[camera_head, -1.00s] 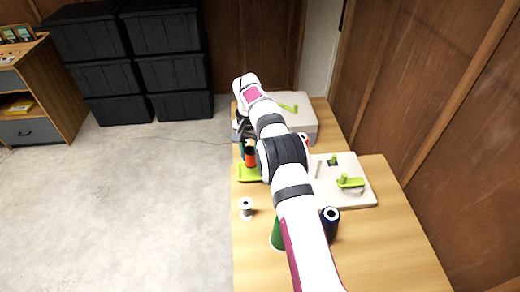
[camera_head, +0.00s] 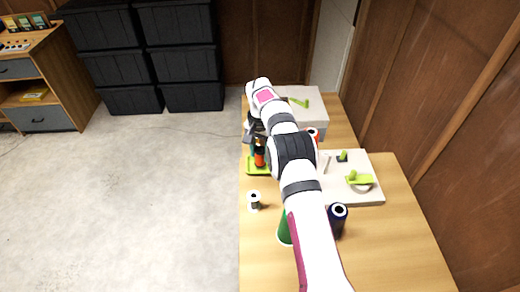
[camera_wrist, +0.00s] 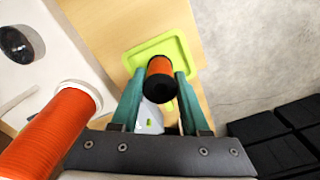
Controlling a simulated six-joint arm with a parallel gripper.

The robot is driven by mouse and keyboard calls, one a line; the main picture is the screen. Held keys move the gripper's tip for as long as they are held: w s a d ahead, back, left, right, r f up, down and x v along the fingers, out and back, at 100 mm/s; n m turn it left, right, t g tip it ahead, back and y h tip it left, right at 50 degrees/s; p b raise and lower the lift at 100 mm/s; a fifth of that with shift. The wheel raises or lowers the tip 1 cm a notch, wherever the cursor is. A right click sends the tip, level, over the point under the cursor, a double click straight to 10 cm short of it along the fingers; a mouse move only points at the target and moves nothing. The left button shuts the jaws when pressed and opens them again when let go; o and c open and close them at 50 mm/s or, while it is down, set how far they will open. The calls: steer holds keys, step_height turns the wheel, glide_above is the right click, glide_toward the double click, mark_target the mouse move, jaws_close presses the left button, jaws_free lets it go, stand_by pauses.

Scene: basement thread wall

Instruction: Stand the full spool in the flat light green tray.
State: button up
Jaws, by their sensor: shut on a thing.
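My gripper (camera_wrist: 157,88) has green fingers shut on an orange spool (camera_wrist: 160,68) with black ends. The held spool also shows in the head view (camera_head: 260,156), roughly upright, at the flat light green tray. The tray (camera_wrist: 139,54) lies on the table under the spool, and its left part shows in the head view (camera_head: 250,171). The spool is within the tray's outline in the wrist view. I cannot tell whether its lower end touches the tray floor. My arm hides part of the tray in the head view.
An orange spool with a white end (camera_wrist: 50,125) stands close to my gripper. A bare white spool (camera_head: 254,201), a green spool (camera_head: 285,229) and a navy spool (camera_head: 338,220) stand nearer. Pale machines with green parts (camera_head: 365,195) fill the right. The table's left edge is close to the tray.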

steer(key=shift+f, duration=0.8)
steer(key=o, duration=1.1)
steer(key=shift+c, duration=0.2)
steer(key=shift+r, duration=0.1)
step_height(320, 180, up, 7)
steer(key=shift+f, duration=0.1)
